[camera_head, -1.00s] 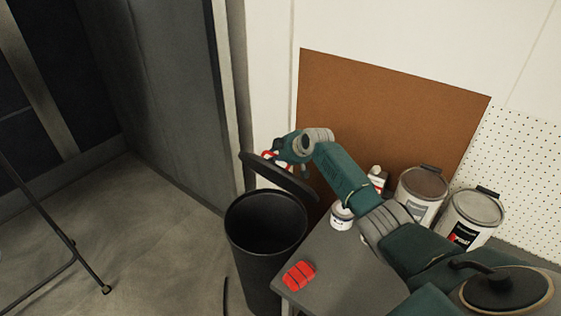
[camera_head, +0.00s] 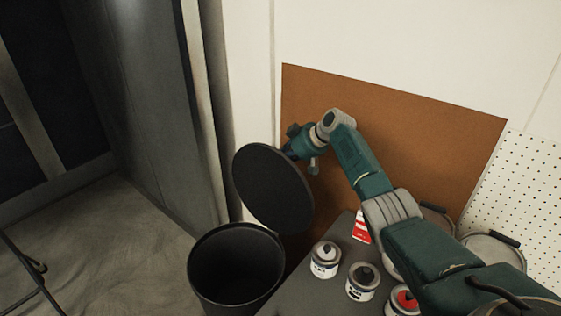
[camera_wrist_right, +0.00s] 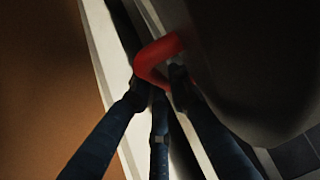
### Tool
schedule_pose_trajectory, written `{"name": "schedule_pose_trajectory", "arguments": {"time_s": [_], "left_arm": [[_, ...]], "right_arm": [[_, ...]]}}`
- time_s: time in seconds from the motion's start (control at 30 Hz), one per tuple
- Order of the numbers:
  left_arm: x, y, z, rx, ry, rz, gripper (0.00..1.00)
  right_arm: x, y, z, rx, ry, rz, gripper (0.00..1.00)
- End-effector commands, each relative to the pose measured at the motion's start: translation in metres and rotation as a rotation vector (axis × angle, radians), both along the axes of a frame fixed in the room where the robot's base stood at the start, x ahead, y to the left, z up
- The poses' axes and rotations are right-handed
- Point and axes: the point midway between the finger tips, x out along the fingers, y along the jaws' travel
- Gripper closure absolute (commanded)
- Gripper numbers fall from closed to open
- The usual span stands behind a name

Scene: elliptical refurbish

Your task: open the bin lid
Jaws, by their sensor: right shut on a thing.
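The black round bin (camera_head: 236,298) stands on the floor at lower centre in the head view, its mouth uncovered and its inside dark. Its black lid (camera_head: 272,188) is raised steeply above the rear right of the rim, its flat face toward the camera. I cannot tell whether its lower edge touches the bin. My right gripper (camera_wrist_right: 160,82) is shut on the lid's red handle (camera_wrist_right: 151,60), beside the lid's dark surface (camera_wrist_right: 255,60) in the right wrist view. In the head view its fingertips are hidden behind the lid. My left gripper is not in view.
A grey table (camera_head: 318,299) right of the bin holds small paint cans (camera_head: 325,260), a red-and-white container (camera_head: 361,227) and larger cans (camera_head: 492,249). A brown board (camera_head: 400,125) is on the wall behind my right arm.

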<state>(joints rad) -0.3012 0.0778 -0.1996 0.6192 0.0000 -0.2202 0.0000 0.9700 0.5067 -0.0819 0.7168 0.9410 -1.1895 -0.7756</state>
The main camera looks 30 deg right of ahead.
Motion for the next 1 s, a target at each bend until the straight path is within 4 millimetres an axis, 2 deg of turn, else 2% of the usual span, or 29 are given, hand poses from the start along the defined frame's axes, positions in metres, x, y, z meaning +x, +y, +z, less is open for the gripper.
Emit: {"name": "schedule_pose_trajectory", "arguments": {"time_s": [0.03,0.47,0.5,0.53,1.0], "left_arm": [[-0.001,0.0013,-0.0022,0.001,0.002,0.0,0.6],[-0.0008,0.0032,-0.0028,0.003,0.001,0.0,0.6],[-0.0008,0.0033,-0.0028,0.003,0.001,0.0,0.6],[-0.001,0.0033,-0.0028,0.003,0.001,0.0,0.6],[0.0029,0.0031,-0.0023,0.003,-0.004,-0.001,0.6]], "right_arm": [[0.0019,-0.0135,-0.0023,-0.03,-0.013,-0.02,1.0],[0.0004,-0.0158,-0.0046,-0.031,-0.01,-0.022,1.0],[0.0004,-0.0158,-0.0048,-0.031,-0.01,-0.022,0.8],[0.0005,-0.0157,-0.0048,-0.03,-0.009,-0.022,0.74],[-0.0009,-0.0116,-0.0082,-0.026,0.0,-0.018,0.74]]}}
